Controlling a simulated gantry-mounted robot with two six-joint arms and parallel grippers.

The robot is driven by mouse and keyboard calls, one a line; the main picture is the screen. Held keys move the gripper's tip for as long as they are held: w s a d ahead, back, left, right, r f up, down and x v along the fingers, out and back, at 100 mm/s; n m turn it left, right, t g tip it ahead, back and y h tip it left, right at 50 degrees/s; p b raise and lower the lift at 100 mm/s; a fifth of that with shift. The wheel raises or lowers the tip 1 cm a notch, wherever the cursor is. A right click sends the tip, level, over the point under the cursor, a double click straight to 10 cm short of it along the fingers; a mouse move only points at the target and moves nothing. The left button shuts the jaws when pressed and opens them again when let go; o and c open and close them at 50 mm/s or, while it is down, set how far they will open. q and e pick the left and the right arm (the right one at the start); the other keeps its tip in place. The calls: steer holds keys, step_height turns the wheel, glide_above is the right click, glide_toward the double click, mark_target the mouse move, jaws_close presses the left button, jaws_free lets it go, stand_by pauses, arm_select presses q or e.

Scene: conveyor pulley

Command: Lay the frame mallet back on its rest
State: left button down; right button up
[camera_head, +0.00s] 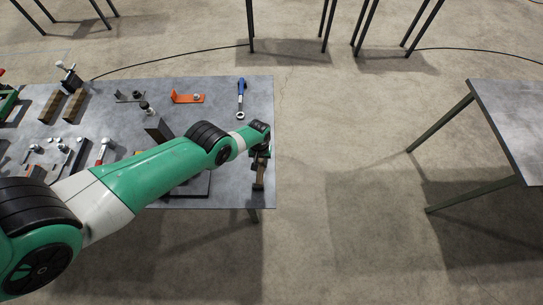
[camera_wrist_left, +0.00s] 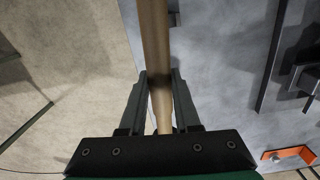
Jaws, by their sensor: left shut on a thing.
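My left gripper (camera_head: 260,160) is at the right edge of the grey workbench. In the left wrist view its two fingers (camera_wrist_left: 160,88) are shut on the light wooden handle of the frame mallet (camera_wrist_left: 154,45). The handle runs lengthwise between the fingers and leaves the picture at the top. In the head view a brown part of the mallet (camera_head: 259,178) shows just below the gripper. The mallet's head is not clearly seen. I cannot make out the mallet's rest in either view. My right gripper is not in view.
The workbench (camera_head: 255,95) holds an orange bracket (camera_head: 187,97), a blue-handled wrench (camera_head: 240,100) and several tools at left. My left arm hides part of a dark plate (camera_head: 200,187). Open floor lies right of the bench; another table (camera_head: 510,115) stands at far right.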

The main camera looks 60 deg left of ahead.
arm_select(q)
steer(key=a, duration=0.1)
steer(key=a+f+n+b, duration=0.1)
steer(key=shift+s+a+f, duration=0.2)
steer(key=shift+s+a, duration=0.1)
steer(key=shift+s, duration=0.1)
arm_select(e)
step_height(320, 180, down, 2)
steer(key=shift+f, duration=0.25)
arm_select(q)
steer(key=shift+f, duration=0.1)
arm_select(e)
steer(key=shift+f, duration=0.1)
arm_select(q)
step_height(320, 180, down, 6)
steer(key=b, duration=0.6)
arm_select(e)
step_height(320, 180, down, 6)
arm_select(q)
steer(key=shift+f+b, duration=0.9)
steer(key=shift+b, duration=0.15)
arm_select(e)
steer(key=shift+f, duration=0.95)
arm_select(q)
steer(key=c, duration=0.5)
jaws_free()
steer(key=shift+c, duration=0.2)
